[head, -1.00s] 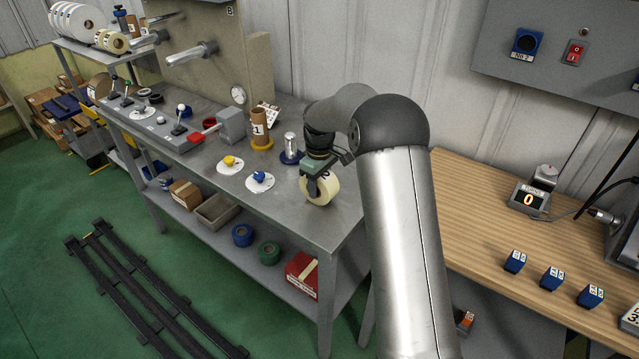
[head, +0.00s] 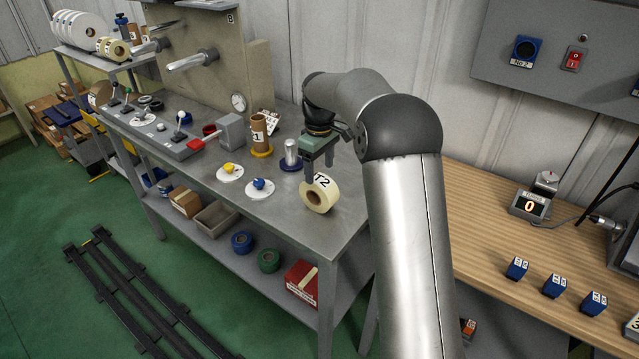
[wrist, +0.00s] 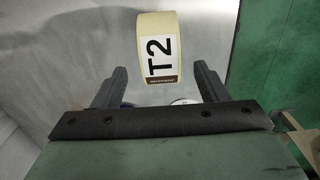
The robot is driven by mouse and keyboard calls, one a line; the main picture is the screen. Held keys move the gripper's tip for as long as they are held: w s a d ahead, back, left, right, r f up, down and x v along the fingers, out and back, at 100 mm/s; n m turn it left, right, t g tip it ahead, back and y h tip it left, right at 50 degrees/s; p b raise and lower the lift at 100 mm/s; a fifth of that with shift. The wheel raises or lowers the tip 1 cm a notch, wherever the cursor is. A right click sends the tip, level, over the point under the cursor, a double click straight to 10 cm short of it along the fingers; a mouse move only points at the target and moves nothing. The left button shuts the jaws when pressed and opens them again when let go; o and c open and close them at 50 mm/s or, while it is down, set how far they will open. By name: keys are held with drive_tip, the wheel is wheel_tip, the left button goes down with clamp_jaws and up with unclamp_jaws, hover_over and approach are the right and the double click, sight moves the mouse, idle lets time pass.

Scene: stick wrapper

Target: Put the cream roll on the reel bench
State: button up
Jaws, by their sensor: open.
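The cream roll (head: 320,195), labelled T2, stands on its rim on the grey metal reel bench (head: 285,222), near the front right corner, with its core hole facing the front. My gripper (head: 319,174) is open above and just behind the roll. In the wrist view the roll (wrist: 158,50) shows its T2 label beyond the two spread fingers (wrist: 155,78), with clear space on both sides. The fingers do not appear to touch it.
Behind the gripper's left side stand a metal post on a blue base (head: 291,157) and a brown core on a yellow base (head: 259,138). Two white discs with yellow (head: 229,171) and blue (head: 259,186) knobs lie left of the roll. A wooden table (head: 500,240) is at right.

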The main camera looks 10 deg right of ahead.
drive_tip(key=shift+s+r, duration=0.1)
drive_tip(key=shift+r, duration=1.85)
drive_tip(key=s+a+r+m, duration=0.15)
drive_tip(key=s+m, duration=0.25)
drive_tip(key=s, duration=1.7)
drive_tip(key=s+f+m, duration=0.2)
drive_tip(key=s, duration=0.7)
drive_tip(key=s+f+m, duration=0.2)
drive_tip(key=s+f, duration=0.1)
drive_tip(key=s, duration=0.5)
drive_tip(key=shift+s+d+f, duration=0.25)
drive_tip(key=shift+s+d, duration=0.1)
drive_tip(key=shift+d, duration=0.05)
